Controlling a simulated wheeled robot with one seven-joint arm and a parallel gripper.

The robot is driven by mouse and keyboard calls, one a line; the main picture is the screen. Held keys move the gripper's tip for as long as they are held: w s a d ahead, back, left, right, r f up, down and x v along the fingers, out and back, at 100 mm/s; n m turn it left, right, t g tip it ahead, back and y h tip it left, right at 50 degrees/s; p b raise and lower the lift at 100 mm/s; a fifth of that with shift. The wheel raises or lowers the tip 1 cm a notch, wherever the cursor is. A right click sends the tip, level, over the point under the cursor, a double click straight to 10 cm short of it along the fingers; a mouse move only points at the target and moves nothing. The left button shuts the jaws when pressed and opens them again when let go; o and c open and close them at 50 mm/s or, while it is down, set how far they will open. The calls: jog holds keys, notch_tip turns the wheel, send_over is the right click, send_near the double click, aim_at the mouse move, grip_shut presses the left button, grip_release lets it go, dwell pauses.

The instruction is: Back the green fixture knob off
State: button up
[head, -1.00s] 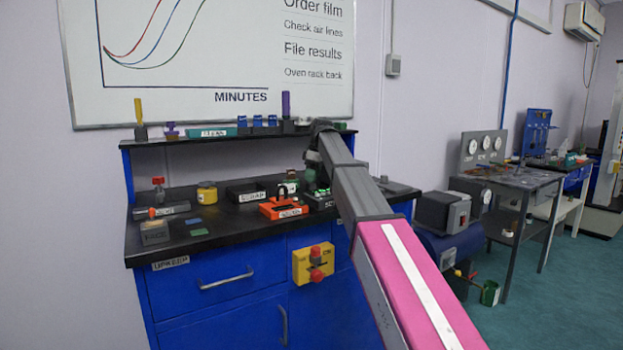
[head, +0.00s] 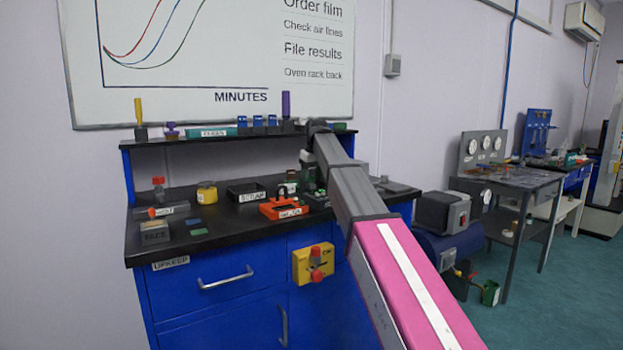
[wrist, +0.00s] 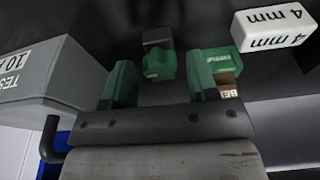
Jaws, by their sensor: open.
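In the wrist view a green knob (wrist: 158,65) sits at the end of a dark grey block (wrist: 157,37). My gripper (wrist: 161,70) is open, with one green-tipped finger to the left of the knob and one to the right. A gap shows between the knob and each finger; I cannot tell how deep the knob lies between them. In the head view my gripper (head: 308,180) points down over the right part of the black bench top, and I cannot make out the knob there.
A white block marked 4 mm (wrist: 274,25) and a green labelled piece (wrist: 222,62) are to the right in the wrist view. A grey box marked TEST (wrist: 45,80) is close on the left. In the head view an orange fixture (head: 284,208) stands left of my gripper.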

jog(key=m+h, duration=0.1)
jog(key=m, duration=0.4)
jog(key=shift+a+m, duration=0.1)
jog(key=shift+m, duration=0.2)
jog(key=c, duration=0.8)
jog(key=n, duration=0.4)
jog(key=shift+y, duration=0.4)
jog(key=shift+n, duration=0.3)
jog(key=n, duration=0.4)
jog(key=shift+n+y, duration=0.3)
jog(key=shift+w, duration=0.1)
